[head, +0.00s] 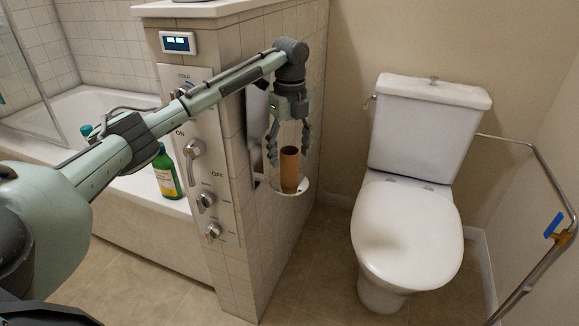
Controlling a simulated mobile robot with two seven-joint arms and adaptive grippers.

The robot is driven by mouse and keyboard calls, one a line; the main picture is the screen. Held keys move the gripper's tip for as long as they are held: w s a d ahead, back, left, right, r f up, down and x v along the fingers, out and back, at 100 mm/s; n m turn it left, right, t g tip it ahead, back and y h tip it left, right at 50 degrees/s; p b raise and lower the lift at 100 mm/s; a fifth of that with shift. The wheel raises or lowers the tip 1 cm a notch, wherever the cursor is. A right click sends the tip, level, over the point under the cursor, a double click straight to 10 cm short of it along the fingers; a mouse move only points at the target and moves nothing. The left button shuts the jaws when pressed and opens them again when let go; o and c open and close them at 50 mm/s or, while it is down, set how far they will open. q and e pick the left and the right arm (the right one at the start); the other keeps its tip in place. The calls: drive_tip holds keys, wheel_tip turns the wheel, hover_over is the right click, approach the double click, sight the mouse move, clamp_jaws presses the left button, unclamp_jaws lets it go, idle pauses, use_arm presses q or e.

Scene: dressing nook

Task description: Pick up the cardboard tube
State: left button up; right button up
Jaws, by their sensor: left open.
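The cardboard tube (289,172) is a brown, hollow cylinder. It stands upright on a small white holder (304,185) fixed to the side of the tiled half wall. My left gripper (289,157) points down from above, with its fingers spread open. One finger is to the left of the tube and the other is to the right, near its upper end. I cannot tell whether either finger touches the tube. My right gripper is not in view.
The toilet (407,240) stands to the right of the holder. The tiled half wall (265,240) with taps is close on the left. A green bottle (166,175) stands on the bathtub edge. A metal rail (545,170) runs along the right.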

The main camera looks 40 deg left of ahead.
sight(290, 164)
use_arm(q)
wheel_tip(290, 164, down, 3)
drive_tip(key=shift+s+r, duration=0.1)
drive_tip(key=shift+f, duration=0.55)
drive_tip(key=c, duration=0.8)
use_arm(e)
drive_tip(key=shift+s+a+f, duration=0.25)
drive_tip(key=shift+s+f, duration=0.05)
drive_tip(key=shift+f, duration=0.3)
use_arm(q)
drive_tip(key=shift+r, duration=0.1)
drive_tip(key=shift+c, duration=0.2)
